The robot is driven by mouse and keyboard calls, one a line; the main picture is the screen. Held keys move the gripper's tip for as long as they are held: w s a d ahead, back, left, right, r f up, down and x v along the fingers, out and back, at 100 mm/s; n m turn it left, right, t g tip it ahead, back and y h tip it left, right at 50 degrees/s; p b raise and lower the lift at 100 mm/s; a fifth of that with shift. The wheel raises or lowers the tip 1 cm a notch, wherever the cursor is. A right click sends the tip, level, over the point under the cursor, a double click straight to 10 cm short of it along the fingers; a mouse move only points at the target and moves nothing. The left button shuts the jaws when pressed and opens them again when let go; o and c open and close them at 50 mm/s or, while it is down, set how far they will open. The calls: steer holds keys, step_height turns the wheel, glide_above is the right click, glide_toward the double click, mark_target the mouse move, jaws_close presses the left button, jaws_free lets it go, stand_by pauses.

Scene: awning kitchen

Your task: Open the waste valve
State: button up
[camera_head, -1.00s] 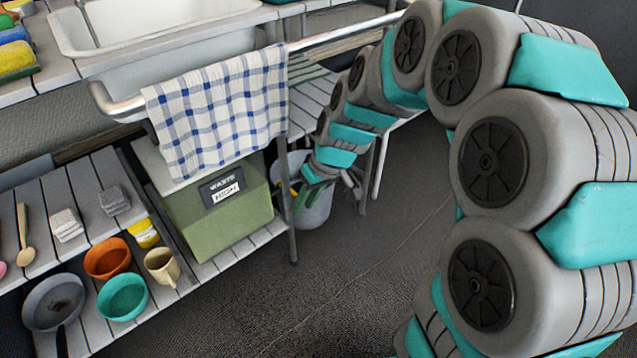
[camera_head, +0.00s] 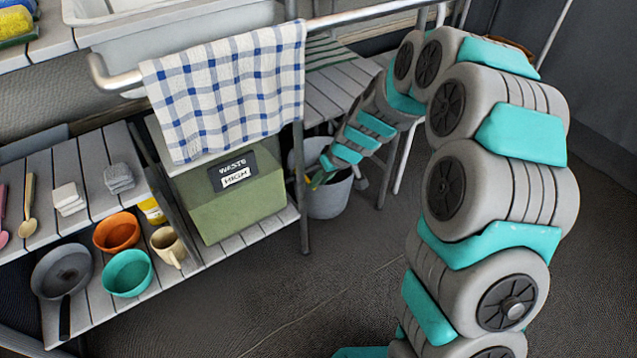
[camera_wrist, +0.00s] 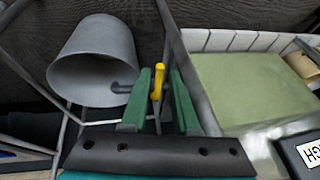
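The yellow valve handle (camera_wrist: 157,82) shows in the wrist view, upright between the two green fingers of my gripper (camera_wrist: 161,100). The fingers are parted, with a narrow gap visible to the right of the handle. I cannot tell whether the left finger touches it. A grey pipe end shows beside the handle, at the bucket's mouth. In the head view my gripper (camera_head: 322,178) is low beside the green waste box (camera_head: 228,205), in front of the grey bucket (camera_head: 328,200). The valve itself is mostly hidden there.
The bucket (camera_wrist: 95,65) also shows left of the fingers in the wrist view. A checked towel (camera_head: 225,90) hangs from the rail above the box. A metal table leg (camera_head: 302,190) stands close to my gripper. Bowls and a pan are on the left shelves. The floor ahead is clear.

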steer(key=shift+x, duration=0.85)
jaws_close()
stand_by(0.8)
